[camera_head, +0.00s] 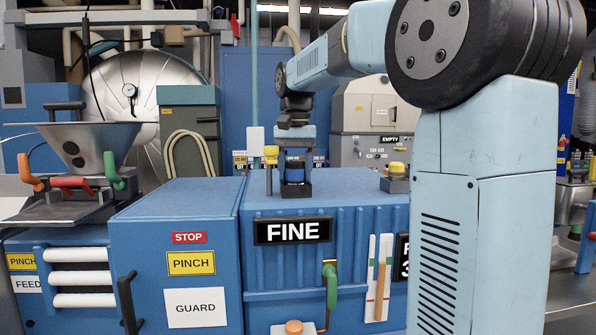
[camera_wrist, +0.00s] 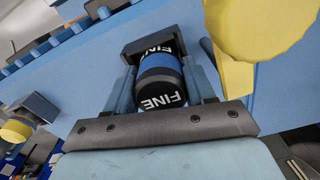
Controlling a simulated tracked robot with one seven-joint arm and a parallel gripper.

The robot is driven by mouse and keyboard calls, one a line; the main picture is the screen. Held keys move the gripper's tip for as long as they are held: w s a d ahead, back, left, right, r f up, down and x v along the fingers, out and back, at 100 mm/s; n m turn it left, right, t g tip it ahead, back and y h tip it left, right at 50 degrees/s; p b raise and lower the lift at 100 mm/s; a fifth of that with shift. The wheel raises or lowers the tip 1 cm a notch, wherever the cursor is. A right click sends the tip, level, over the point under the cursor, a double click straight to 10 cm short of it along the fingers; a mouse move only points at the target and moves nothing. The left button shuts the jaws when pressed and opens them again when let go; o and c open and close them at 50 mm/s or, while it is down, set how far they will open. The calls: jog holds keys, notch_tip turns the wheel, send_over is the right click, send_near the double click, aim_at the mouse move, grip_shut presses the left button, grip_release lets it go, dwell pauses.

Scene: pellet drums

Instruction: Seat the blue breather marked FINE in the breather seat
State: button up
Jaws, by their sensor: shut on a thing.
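The blue breather (camera_head: 294,172) is upright at the black breather seat (camera_head: 297,191) on top of the blue cabinet marked FINE. In the wrist view, the breather (camera_wrist: 160,62) has a black end lettered FINE and a blue band. My gripper (camera_head: 294,154) points down from above and is shut on the breather. In the wrist view, the fingers of my gripper (camera_wrist: 162,80) lie on either side of it. The seat (camera_wrist: 143,44) shows at the breather's far end. I cannot tell whether the breather is fully down in the seat.
A yellow-topped post (camera_head: 271,156) stands close left of the seat and looms large in the wrist view (camera_wrist: 262,28). Another small block with a yellow cap (camera_head: 397,169) stands to the right on the cabinet. The blue cabinet top (camera_head: 345,187) between them is clear.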

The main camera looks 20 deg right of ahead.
aim_at(295, 161)
jog(key=o, duration=0.9)
jog(key=shift+s+f, duration=0.1)
jog(key=shift+f, duration=0.65)
jog(key=shift+c, duration=0.2)
notch_tip(295, 161, up, 14)
jog(key=shift+f, duration=0.2)
jog(key=s+f+n+t, duration=0.4)
jog(key=s+f+t, duration=0.1)
jog(key=s+f, duration=1.9)
jog(key=shift+s+d+f, duration=0.2)
jog(key=shift+d+f, duration=0.2)
jog(key=shift+f, duration=1.05)
